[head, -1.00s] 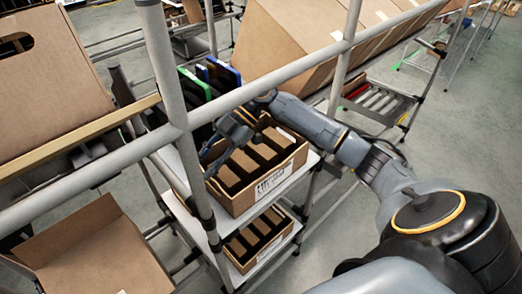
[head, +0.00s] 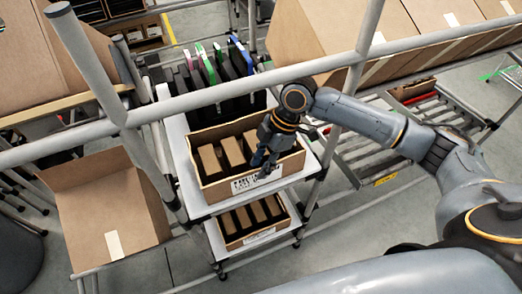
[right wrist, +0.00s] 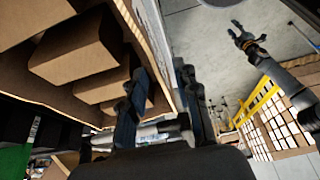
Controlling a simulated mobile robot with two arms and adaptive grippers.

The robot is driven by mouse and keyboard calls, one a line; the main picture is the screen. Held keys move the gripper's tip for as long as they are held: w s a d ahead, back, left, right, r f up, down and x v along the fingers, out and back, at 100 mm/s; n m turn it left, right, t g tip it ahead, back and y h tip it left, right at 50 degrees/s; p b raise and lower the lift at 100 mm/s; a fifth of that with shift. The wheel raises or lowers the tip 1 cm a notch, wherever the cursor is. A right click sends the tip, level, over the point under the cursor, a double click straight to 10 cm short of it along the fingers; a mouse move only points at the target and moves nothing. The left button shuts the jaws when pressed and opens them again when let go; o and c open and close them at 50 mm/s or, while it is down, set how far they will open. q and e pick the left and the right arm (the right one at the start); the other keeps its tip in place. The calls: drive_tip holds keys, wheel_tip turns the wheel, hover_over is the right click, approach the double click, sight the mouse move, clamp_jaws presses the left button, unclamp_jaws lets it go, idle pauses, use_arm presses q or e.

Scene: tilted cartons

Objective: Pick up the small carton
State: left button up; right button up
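Several small brown cartons (head: 209,158) stand in a row in an open cardboard box (head: 222,186) on the upper white shelf. They also show close up in the right wrist view (right wrist: 80,52). My right gripper (head: 262,158) is at the right part of this box, low over its front wall. In the right wrist view its two fingers (right wrist: 165,105) are apart, with one over the box side and the other beyond the wall; no carton is clearly held. What appears to be my left gripper (right wrist: 238,31) is far off in that view, its fingers spread and empty.
A second box (head: 232,238) of similar cartons sits on the shelf below. Black, green and blue upright items (head: 217,65) stand behind the upper box. A grey rail (head: 210,95) crosses in front of the racks. An open empty carton (head: 110,220) is at the left.

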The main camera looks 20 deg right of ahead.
sight(245, 190)
drive_tip(key=p+x, duration=0.1)
drive_tip(key=x, duration=0.2)
drive_tip(key=p+x, duration=0.1)
drive_tip(key=x, duration=0.2)
drive_tip(key=shift+w+a+f+p, duration=0.2)
drive_tip(key=shift+f+p, duration=0.05)
drive_tip(key=shift+p, duration=0.05)
drive_tip(key=shift+a+f, duration=0.1)
drive_tip(key=shift+f, duration=0.25)
drive_tip(key=shift+a+f, duration=0.1)
drive_tip(key=shift+f, duration=0.1)
clamp_jaws()
